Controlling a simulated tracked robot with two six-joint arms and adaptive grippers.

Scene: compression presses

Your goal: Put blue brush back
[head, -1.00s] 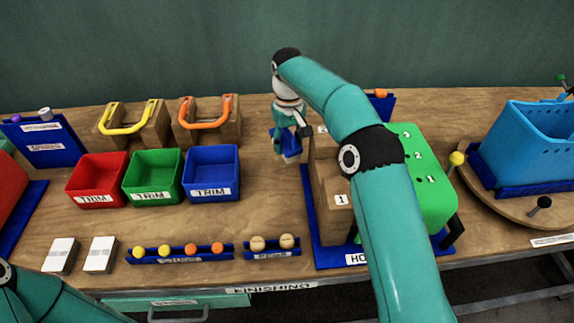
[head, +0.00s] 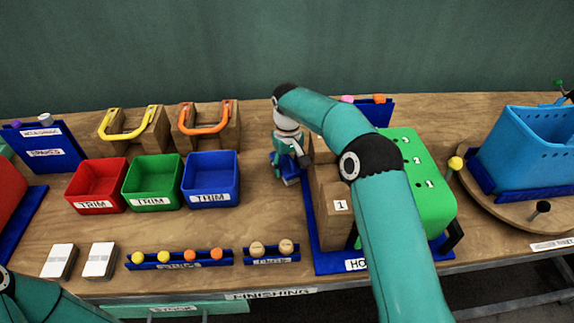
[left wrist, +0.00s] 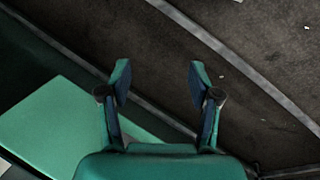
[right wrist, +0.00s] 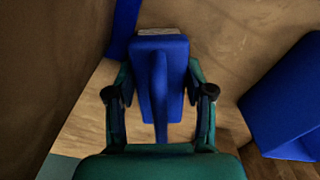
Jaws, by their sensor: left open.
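The blue brush (right wrist: 160,85) is between the fingers of my right gripper (right wrist: 160,88), which is shut on it; the fingers lie close along both of its sides. In the head view the right gripper (head: 286,160) is low over the bench, left of the brown blocks, with blue of the brush (head: 290,181) showing under it. The gripper and arm partly hide the brush, and I cannot tell whether it touches the bench. My left gripper (left wrist: 160,85) is open and empty, facing the floor.
Left of the right gripper stand the blue trim bin (head: 211,197), green bin (head: 151,203) and red bin (head: 96,208). A blue tray (head: 330,262) with a numbered brown block (head: 335,220) and green fixture (head: 425,180) is on the right. A blue tub (head: 525,145) stands farther right.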

